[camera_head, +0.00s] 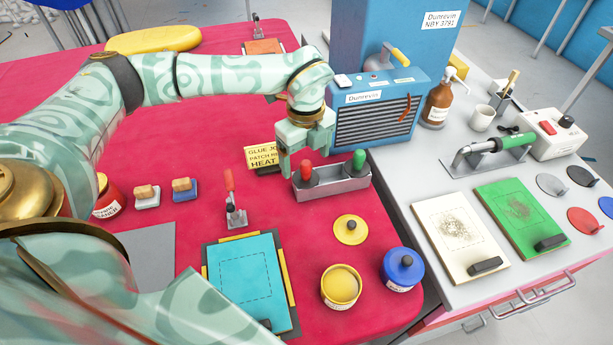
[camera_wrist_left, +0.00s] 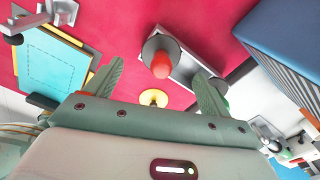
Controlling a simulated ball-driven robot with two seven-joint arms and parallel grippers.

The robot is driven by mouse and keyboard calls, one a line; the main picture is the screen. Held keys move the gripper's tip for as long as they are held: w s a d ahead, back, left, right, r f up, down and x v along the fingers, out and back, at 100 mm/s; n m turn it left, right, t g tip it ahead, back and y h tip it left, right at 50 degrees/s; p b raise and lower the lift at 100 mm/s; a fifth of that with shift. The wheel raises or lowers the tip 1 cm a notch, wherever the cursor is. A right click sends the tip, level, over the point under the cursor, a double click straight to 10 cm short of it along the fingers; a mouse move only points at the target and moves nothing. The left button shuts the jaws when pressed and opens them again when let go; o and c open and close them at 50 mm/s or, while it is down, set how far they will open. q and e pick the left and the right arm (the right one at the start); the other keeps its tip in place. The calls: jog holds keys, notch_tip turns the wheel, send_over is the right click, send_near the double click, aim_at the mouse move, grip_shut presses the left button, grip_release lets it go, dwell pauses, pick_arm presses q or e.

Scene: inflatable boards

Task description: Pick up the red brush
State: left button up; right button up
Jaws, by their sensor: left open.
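The red brush (camera_head: 306,173) stands handle up in a grey metal holder (camera_head: 332,186) on the red table. A green-handled brush (camera_head: 359,160) stands beside it at the right end of the holder. My left gripper (camera_head: 306,160) points down at the red brush, open, with a finger to each side of the handle. In the left wrist view the red handle (camera_wrist_left: 160,65) shows between and beyond the spread fingers (camera_wrist_left: 156,85). I cannot tell whether the fingers touch it. The brush's lower part is hidden in the holder. My right gripper is not in view.
A blue heater (camera_head: 376,112) stands close behind the holder. A yellow sign (camera_head: 262,156) is to its left, a red-handled clamp (camera_head: 232,203) nearer me. Yellow lid (camera_head: 351,229), yellow pot (camera_head: 341,286) and blue pot (camera_head: 402,268) stand in front. Grey bench (camera_head: 403,167) at right.

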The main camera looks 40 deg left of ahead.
aim_at(306, 177)
pick_arm(q)
notch_tip(306, 177, down, 5)
jog(key=shift+w+r+b, duration=0.1)
jog(key=shift+r+b, duration=0.1)
jog(key=shift+b, duration=0.5)
jog(key=shift+a+f, duration=0.1)
jog(key=shift+f, duration=0.1)
jog(key=shift+r, duration=0.15)
jog(key=c, duration=1.1)
jog(key=shift+r, duration=0.1)
